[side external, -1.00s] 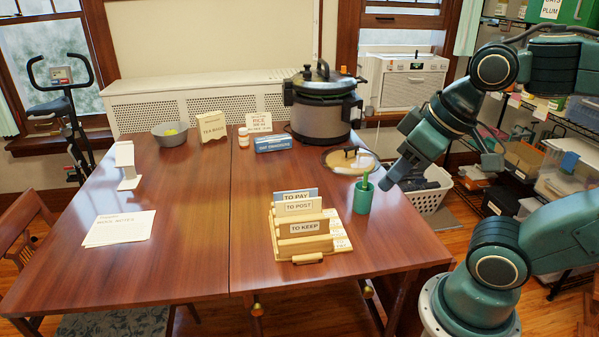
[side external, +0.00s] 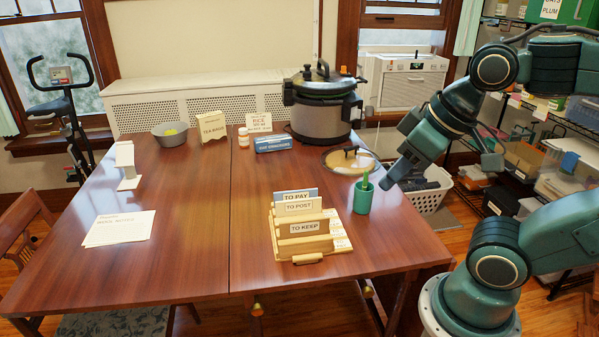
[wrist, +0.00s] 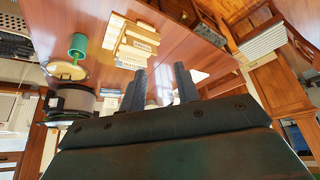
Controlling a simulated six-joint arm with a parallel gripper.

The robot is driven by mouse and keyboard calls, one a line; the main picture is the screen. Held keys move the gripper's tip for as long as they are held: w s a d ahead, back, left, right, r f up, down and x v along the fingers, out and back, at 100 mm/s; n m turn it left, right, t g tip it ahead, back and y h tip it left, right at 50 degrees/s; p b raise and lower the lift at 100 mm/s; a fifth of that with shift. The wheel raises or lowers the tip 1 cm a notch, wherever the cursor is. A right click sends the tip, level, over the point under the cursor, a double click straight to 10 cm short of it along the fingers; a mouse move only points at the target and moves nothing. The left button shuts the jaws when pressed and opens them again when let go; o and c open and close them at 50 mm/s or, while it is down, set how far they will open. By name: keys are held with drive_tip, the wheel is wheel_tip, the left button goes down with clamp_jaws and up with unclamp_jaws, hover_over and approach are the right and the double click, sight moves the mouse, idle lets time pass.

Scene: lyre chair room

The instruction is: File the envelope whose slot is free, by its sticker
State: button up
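A light wooden sorter (side external: 303,259) stands at the front of the table, right of the seam. Its upright cards read TO PAY (side external: 296,195), TO POST (side external: 299,207) and TO KEEP (side external: 304,227), with small printed labels along its right side. It also shows in the wrist view (wrist: 137,45). I cannot make out a separate envelope or its sticker. My gripper (side external: 389,183) hangs above the table's right edge, near the green cup and apart from the sorter. In the wrist view my gripper's (wrist: 160,84) two fingers are apart with nothing between them.
A green cup (side external: 363,199) stands right of the sorter. Papers (side external: 120,228) and a white stand (side external: 126,162) are on the left. The table's middle is clear.

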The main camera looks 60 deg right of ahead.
drive_tip(key=shift+w, duration=0.1)
drive_tip(key=w+d+f+n+g+y, duration=0.1)
drive_tip(key=w+d+n, duration=0.15)
drive_tip(key=w, duration=0.55)
drive_tip(key=w+d+f+n+g, duration=0.1)
drive_tip(key=w+d+n, duration=0.15)
drive_tip(key=w, duration=0.55)
drive_tip(key=w+d+f+n+y, duration=0.1)
drive_tip(key=w+d+f+n, duration=0.1)
drive_tip(key=w+d+f, duration=0.3)
drive_tip(key=w+d+f+n+y, duration=0.1)
drive_tip(key=w+d+f+n, duration=0.1)
drive_tip(key=w+d+f, duration=0.3)
drive_tip(key=d+f, duration=0.4)
drive_tip(key=shift+f, duration=0.15)
